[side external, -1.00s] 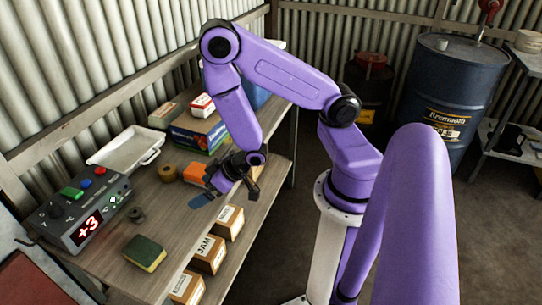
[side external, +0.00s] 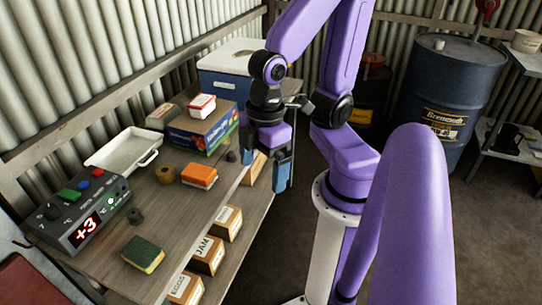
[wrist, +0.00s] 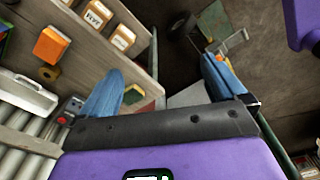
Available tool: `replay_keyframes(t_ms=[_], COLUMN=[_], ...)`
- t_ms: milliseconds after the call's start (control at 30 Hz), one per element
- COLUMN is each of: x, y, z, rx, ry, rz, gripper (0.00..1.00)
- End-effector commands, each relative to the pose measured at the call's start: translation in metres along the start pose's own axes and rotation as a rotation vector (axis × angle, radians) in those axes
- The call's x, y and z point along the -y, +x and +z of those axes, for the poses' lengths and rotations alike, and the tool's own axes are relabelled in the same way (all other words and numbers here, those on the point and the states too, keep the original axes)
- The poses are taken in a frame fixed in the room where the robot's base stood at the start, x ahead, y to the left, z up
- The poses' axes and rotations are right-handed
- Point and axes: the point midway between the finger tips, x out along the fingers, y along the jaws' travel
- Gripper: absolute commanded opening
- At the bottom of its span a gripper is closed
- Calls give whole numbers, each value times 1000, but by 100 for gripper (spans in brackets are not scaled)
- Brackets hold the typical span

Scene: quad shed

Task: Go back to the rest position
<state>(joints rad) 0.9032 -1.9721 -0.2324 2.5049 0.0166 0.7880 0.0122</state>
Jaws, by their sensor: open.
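My gripper (side external: 264,165) hangs pointing down at the right edge of the wooden bench (side external: 205,225), in front of a blue and white cool box. Its two blue fingers are apart with nothing between them. In the wrist view my gripper (wrist: 160,98) also shows its blue fingers wide apart and empty, with the floor and the bench edge beyond them.
On the bench are an orange box (side external: 199,175), a sponge (side external: 143,253), a control box (side external: 80,215) reading +3, a white tray (side external: 125,150), a tape roll (side external: 165,173), a cardboard carton (side external: 200,128) and the cool box (side external: 228,75).

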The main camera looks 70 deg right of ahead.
Motion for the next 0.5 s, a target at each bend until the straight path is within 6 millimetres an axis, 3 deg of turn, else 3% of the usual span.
replay_keyframes(t_ms=[200, 500], x=[3, 3], y=[-15, -14], z=[18, 18], rx=[48, 52], ry=[-55, -54], rz=[10, 10], gripper=[98, 98])
